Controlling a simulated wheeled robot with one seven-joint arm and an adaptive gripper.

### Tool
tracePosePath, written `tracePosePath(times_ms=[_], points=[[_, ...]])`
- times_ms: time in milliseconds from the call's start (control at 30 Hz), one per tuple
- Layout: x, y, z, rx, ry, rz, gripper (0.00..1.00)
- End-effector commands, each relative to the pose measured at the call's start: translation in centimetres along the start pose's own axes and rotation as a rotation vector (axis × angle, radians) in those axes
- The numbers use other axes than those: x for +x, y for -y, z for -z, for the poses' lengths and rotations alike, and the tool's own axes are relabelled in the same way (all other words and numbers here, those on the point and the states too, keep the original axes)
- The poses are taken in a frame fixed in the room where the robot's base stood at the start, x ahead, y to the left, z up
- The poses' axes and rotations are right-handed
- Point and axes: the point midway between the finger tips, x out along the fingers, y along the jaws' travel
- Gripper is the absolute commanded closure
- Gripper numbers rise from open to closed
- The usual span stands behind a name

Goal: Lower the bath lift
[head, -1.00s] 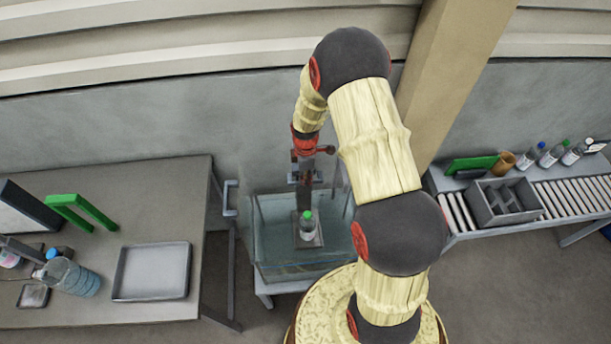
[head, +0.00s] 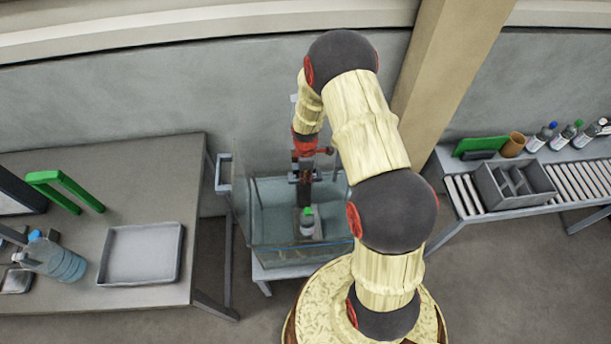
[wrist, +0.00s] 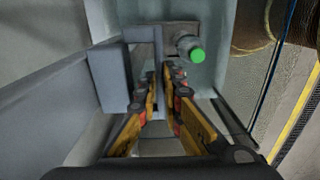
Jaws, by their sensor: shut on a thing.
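The bath lift stands in a clear-walled tank (head: 262,232). Its small grey platform (head: 318,237) bears a small bottle with a green cap (head: 307,221), upright inside the tank. The bottle's green cap also shows in the wrist view (wrist: 197,55), right of the fingers. My gripper (head: 305,178) hangs over the tank, at the lift's upright behind the bottle. In the wrist view my gripper (wrist: 163,82) is shut on the lift's grey handle (wrist: 145,62) between its yellow fingers. The exact contact is partly hidden by the fingers.
At left a table holds an empty tray (head: 142,254), a large blue bottle (head: 55,259) and a green frame (head: 63,188). A wall and post stand behind the tank.

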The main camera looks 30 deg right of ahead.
Motion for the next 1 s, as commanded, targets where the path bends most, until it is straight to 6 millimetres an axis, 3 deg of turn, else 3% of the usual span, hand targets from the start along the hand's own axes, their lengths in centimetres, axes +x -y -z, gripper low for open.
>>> tracePosePath(times_ms=[467,500,800,1000], points=[[0.29,-0.06,0.01,0.0,0.0,-0.001,1.0],[0.28,-0.07,0.01,0.0,0.0,-0.001,0.9],[0.29,-0.03,0.01,0.0,0.0,-0.001,0.73],[0.3,-0.02,0.0,0.0,0.0,0.0,0.73]])
